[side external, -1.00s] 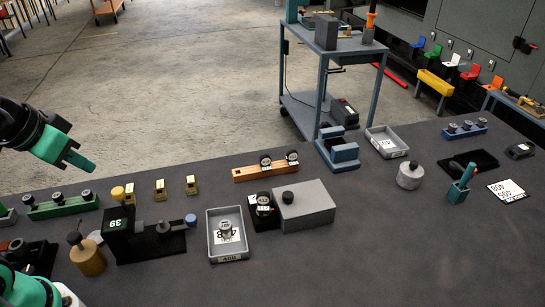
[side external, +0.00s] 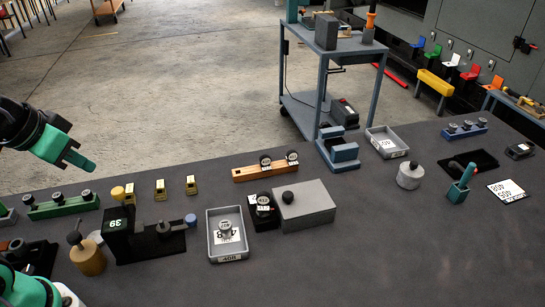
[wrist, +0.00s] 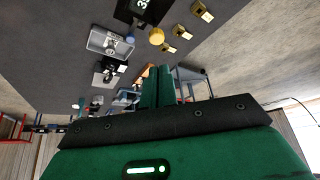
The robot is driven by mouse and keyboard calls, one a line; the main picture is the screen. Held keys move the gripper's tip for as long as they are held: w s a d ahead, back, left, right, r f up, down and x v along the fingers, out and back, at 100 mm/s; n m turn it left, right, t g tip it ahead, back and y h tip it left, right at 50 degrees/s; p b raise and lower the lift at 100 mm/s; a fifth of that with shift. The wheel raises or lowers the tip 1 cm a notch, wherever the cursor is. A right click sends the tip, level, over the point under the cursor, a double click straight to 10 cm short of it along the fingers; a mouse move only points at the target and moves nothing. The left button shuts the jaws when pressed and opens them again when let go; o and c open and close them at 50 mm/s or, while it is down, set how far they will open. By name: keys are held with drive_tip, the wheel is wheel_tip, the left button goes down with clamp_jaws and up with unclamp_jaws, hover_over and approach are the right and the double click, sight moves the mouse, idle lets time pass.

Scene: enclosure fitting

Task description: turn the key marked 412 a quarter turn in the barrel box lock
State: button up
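My gripper (side external: 88,165) hangs in the air at the left, above the table's far left edge and away from every lock and key. Its green fingers (wrist: 157,88) lie close together in the wrist view, with nothing seen between them. A grey box with a black knob (side external: 308,206) stands mid-table. A black block with a round, white-tagged piece (side external: 262,208) touches its left side. Two more round, tagged pieces stand on a wooden rail (side external: 262,174) behind. I cannot read 412 on any tag, nor tell for sure which piece is the barrel box lock.
A grey tray (side external: 211,240) labelled 408 holds a round-topped piece. A black fixture marked 39 (side external: 118,225) and a brass cylinder (side external: 88,258) stand left of it. Several brass blocks (side external: 160,190) and a green rail (side external: 62,207) lie behind. The front right tabletop is clear.

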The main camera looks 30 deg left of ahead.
drive_tip(key=o, duration=0.7)
drive_tip(key=shift+w+r, duration=0.1)
drive_tip(key=shift+o, duration=0.4)
drive_tip(key=shift+w+d+r+m, duration=0.2)
drive_tip(key=shift+w+d+m, duration=0.1)
drive_tip(key=shift+w, duration=0.2)
drive_tip(key=m+g, duration=0.6)
drive_tip(key=m, duration=0.5)
hover_over(263, 192)
drive_tip(key=f, duration=1)
drive_tip(key=shift+s+a, duration=0.15)
drive_tip(key=shift+a, duration=0.1)
drive_tip(key=shift+d+f+m, duration=0.3)
drive_tip(key=shift+f, duration=0.05)
drive_tip(key=shift+f, duration=0.1)
drive_tip(key=shift+f, duration=3.8)
